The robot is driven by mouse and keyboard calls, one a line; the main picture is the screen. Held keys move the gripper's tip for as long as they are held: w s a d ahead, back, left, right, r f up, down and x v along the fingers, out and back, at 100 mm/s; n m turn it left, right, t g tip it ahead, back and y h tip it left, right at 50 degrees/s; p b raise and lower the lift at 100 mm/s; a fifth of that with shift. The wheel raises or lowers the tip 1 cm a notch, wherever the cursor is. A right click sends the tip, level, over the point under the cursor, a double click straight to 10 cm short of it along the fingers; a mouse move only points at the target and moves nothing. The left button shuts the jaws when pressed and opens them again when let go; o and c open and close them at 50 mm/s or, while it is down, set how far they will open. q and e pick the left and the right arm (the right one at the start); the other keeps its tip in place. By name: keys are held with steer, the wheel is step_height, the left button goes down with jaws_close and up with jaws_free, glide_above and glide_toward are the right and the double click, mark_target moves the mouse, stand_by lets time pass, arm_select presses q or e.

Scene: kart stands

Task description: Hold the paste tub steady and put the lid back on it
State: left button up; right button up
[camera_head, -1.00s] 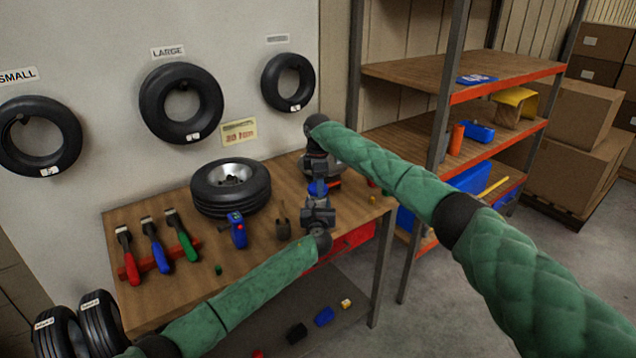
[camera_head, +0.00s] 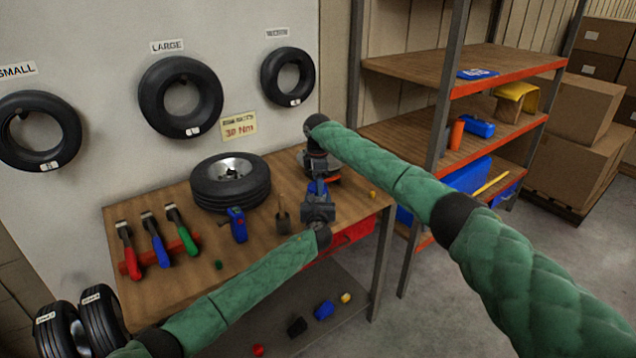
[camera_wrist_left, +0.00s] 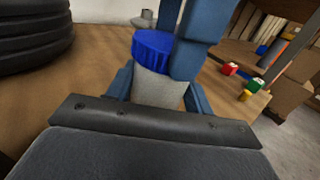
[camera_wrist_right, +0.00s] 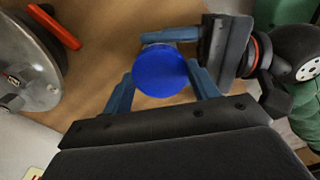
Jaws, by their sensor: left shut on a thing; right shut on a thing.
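The grey paste tub (camera_wrist_left: 160,88) stands between the fingers of my left gripper (camera_wrist_left: 158,92), which is shut on it. The blue lid (camera_wrist_left: 153,42) is at the top of the tub and hides its mouth. My right gripper (camera_wrist_right: 162,88) is shut on the lid, seen from above as a blue disc (camera_wrist_right: 160,72). In the left wrist view the lid looks a little off to the left of the tub; I cannot tell if it is seated. In the head view my left gripper (camera_head: 318,205) is just below my right gripper (camera_head: 318,168), and the tub is mostly hidden.
On the bench (camera_head: 170,290) are a wheel (camera_head: 230,183), a blue tool (camera_head: 238,225), a small trowel-like tool (camera_head: 283,218) and a rack of colored-handled tools (camera_head: 155,245). A metal disc with a red handle (camera_wrist_right: 25,65) lies close by. Shelves (camera_head: 460,95) stand at right.

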steer(key=shift+f, duration=0.6)
stand_by(0.3)
